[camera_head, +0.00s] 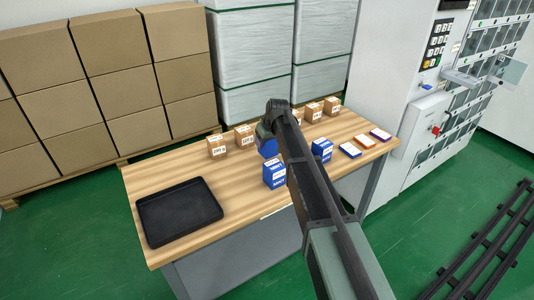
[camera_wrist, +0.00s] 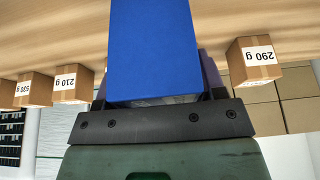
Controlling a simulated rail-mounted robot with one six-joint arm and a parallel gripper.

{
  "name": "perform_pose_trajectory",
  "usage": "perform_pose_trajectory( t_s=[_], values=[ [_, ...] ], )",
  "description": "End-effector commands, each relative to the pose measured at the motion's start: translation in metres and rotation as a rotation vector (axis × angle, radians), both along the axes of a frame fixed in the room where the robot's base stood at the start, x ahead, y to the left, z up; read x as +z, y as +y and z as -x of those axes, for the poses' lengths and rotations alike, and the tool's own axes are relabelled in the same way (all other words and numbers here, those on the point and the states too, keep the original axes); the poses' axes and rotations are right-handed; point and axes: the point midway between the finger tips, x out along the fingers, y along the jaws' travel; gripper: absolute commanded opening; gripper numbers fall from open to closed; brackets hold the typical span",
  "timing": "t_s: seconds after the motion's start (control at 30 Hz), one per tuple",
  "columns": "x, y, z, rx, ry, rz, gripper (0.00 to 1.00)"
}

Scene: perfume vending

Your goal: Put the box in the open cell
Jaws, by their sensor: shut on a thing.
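My gripper (camera_head: 265,132) is over the middle of the wooden table, shut on a blue box (camera_head: 268,147). The wrist view shows the blue box (camera_wrist: 153,50) filling the upper middle, with dark fingers along both sides. My arm hides part of the held box and its surroundings in the head view. I cannot tell whether it touches the table. The vending machine (camera_head: 385,75) stands at the right, well away from my gripper. A clear door (camera_head: 511,71) sticks out from its grid of cells; the cell's inside cannot be made out.
On the table (camera_head: 165,178) stand other blue boxes (camera_head: 274,175) (camera_head: 321,150), several brown weight-labelled boxes (camera_head: 217,146) and flat boxes (camera_head: 350,150). A black tray (camera_head: 150,238) lies at the left. Cartons (camera_head: 110,85) stand behind. Dark rails (camera_head: 480,245) run along the floor at right.

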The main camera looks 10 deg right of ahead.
Motion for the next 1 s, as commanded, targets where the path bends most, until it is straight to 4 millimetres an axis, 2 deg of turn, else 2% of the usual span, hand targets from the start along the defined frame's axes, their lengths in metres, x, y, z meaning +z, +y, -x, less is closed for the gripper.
perform_pose_trajectory(
  t_s=[0.03,0.1,0.37,0.5,0.53,0.67,0.7,1.0],
  values=[
    [-0.022,0.000,0.000,0.000,0.000,0.000,0.33],
    [-0.035,0.000,0.000,0.000,0.000,0.000,0.33],
    [-0.032,0.000,0.000,0.000,0.000,0.000,0.33],
    [-0.037,0.000,0.000,0.000,0.000,0.000,0.33],
    [-0.036,0.000,0.000,0.000,0.000,0.000,0.67],
    [-0.035,0.000,0.000,0.000,0.000,0.000,0.87],
    [-0.035,0.000,0.000,0.000,0.000,0.000,0.89],
    [-0.031,0.000,0.000,0.000,0.000,0.000,0.89]
  ],
)
